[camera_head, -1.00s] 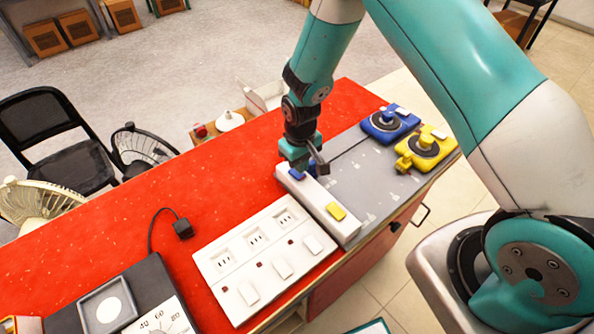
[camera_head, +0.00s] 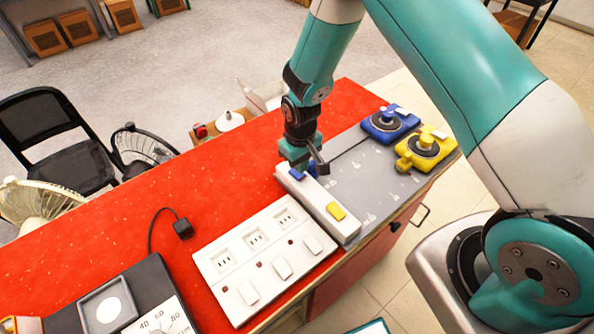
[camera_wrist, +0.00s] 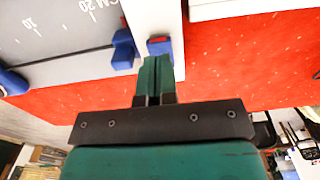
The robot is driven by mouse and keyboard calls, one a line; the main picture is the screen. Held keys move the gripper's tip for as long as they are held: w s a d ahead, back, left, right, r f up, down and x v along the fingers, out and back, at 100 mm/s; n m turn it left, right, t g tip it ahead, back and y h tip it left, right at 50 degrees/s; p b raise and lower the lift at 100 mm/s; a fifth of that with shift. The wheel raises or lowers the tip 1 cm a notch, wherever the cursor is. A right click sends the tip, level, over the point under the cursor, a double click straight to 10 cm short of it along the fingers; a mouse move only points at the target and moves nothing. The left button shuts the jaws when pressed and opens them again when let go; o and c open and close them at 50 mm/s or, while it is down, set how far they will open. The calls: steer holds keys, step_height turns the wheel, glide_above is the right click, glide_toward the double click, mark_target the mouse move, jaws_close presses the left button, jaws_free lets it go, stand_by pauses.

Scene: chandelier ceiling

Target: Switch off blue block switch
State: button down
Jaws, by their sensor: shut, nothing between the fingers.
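The blue block switch (camera_head: 296,174) is a small blue rocker at the far end of a long white block (camera_head: 319,204). In the wrist view the blue switch (camera_wrist: 159,46) sits right at the tips of my gripper (camera_wrist: 158,62), on the end of the white block (camera_wrist: 156,15). My gripper (camera_head: 300,166) is shut and empty, pointing down at that end of the block. I cannot tell whether the fingertips touch the switch. A yellow switch (camera_head: 336,211) is at the near end of the same block.
A blue slider knob (camera_wrist: 123,48) on the grey ruler board (camera_head: 365,175) is close beside the fingers. Blue (camera_head: 390,124) and yellow (camera_head: 424,149) dial devices stand behind right. A white socket panel (camera_head: 265,262) lies in front left.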

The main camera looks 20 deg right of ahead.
steer(key=shift+f+b, duration=0.95)
steer(key=shift+f, duration=0.3)
stand_by(0.8)
steer(key=shift+r+p, duration=2.5)
steer(key=shift+r, duration=1.05)
steer(key=s+a+r+n+y+b, duration=0.1)
steer(key=s+a+r+b, duration=0.1)
steer(key=s+r, duration=0.45)
steer(key=s+a+r+y+b, duration=0.2)
steer(key=s+r, duration=0.1)
steer(key=r, duration=0.7)
steer(key=s+r+n+b, duration=0.1)
steer(key=s+r, duration=0.2)
steer(key=s, duration=0.4)
steer(key=s+r+n+y+b, duration=0.1)
steer(key=s+r, duration=0.3)
steer(key=s, duration=0.4)
steer(key=shift+s+a, duration=0.15)
steer(key=shift+a, duration=0.15)
